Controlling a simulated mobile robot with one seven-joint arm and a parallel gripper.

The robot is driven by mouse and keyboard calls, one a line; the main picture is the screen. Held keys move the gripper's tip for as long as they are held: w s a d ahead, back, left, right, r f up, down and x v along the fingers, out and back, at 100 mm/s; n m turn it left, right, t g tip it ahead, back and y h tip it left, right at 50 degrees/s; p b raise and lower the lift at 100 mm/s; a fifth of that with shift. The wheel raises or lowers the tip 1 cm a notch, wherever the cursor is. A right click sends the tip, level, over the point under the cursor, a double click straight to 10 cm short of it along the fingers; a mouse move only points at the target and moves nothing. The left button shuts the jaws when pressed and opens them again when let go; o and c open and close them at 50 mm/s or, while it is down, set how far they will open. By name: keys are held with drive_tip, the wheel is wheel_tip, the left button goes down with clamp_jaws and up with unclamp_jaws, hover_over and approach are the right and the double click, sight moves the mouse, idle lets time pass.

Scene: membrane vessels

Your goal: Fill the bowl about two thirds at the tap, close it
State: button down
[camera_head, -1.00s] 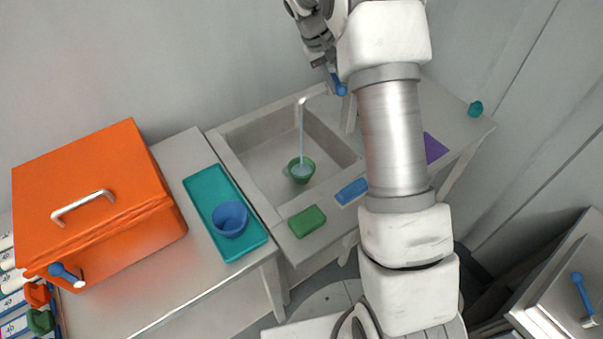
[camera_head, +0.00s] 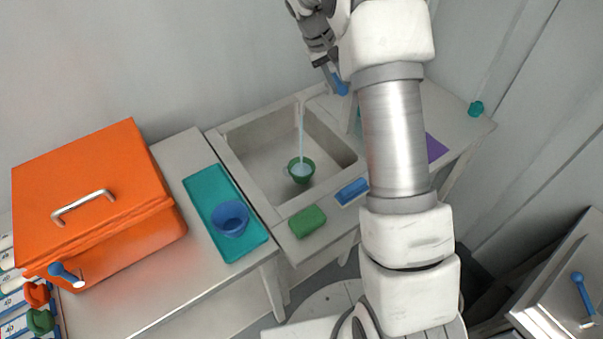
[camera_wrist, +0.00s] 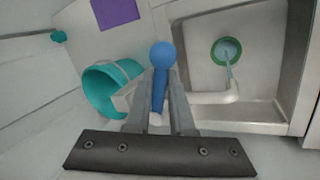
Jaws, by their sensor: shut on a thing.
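The green bowl (camera_head: 301,172) stands upright in the sink under the tap spout, with pale water in it. A thin stream of water (camera_head: 301,130) runs from the spout into it. The bowl also shows from above in the wrist view (camera_wrist: 218,58); its exact water level is hard to tell. My gripper (camera_wrist: 160,98) is shut on the blue tap lever (camera_wrist: 162,58), whose round knob points up between the fingers. In the head view the blue lever (camera_head: 341,87) shows at the end of my gripper, behind the sink's right end.
A blue bowl (camera_head: 231,218) stands on a teal tray (camera_head: 200,183) left of the sink (camera_head: 237,147). A green sponge (camera_head: 307,221) and a blue block (camera_head: 352,191) lie on the front rim. A teal bucket (camera_wrist: 96,96) stands near the lever. An orange box (camera_head: 100,170) is at far left.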

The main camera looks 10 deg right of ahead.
drive_tip(key=shift+d+n+t, duration=0.3)
drive_tip(key=shift+d+n, duration=0.15)
drive_tip(key=shift+n, duration=0.45)
drive_tip(key=shift+w+d+n+t, duration=0.1)
drive_tip(key=shift+d+n+t, duration=0.2)
drive_tip(key=shift+n, duration=0.45)
drive_tip(key=shift+w+d+n+t, duration=0.1)
drive_tip(key=shift+d+n+t, duration=0.2)
drive_tip(key=shift+n, duration=0.45)
drive_tip(key=c, duration=0.8)
unclamp_jaws()
drive_tip(key=shift+d, duration=0.1)
drive_tip(key=v, duration=1.1)
drive_tip(key=b+v, duration=0.1)
drive_tip(key=v, duration=0.5)
drive_tip(key=shift+d+r, duration=0.2)
drive_tip(key=shift+r, duration=0.15)
drive_tip(key=shift+s+y, duration=0.1)
drive_tip(key=shift+y, duration=0.2)
